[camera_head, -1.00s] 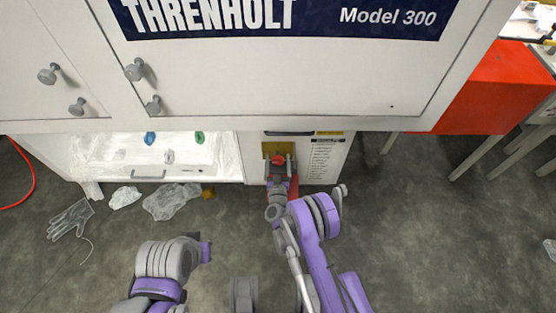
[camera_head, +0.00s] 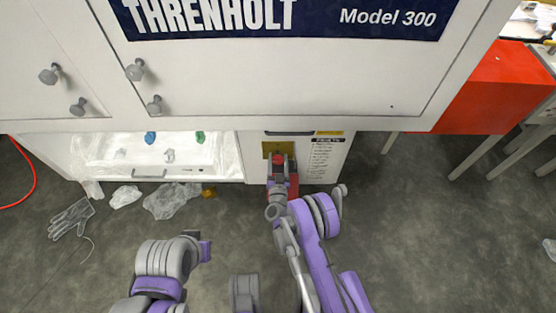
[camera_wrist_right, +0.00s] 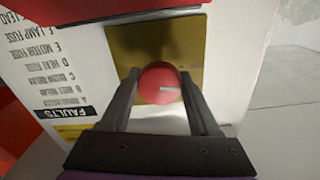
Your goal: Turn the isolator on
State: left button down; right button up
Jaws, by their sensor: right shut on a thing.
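The knob (camera_head: 279,158) and plate (camera_head: 267,148) also show in the head view, on the cabinet's lower right front. My right gripper (camera_wrist_right: 163,90) is shut on the knob, one dark finger on each side; it shows in the head view (camera_head: 279,169) too.
A white panel with fault text (camera_wrist_right: 62,85) is beside the plate. The white upper cabinet (camera_head: 270,80) overhangs the knob. Crumpled film (camera_head: 172,200) and a clear glove (camera_head: 70,218) lie on the floor at left. A red box (camera_head: 495,85) stands at right.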

jog(key=m, duration=0.3)
jog(key=shift+m, duration=0.3)
jog(key=m, duration=0.4)
jog(key=shift+w+m, duration=0.1)
jog(key=shift+m, duration=0.2)
jog(key=m, duration=0.3)
jog(key=shift+m, duration=2.1)
jog(key=o, duration=1.4)
jog(key=shift+c, duration=0.2)
jog(key=shift+b, duration=0.3)
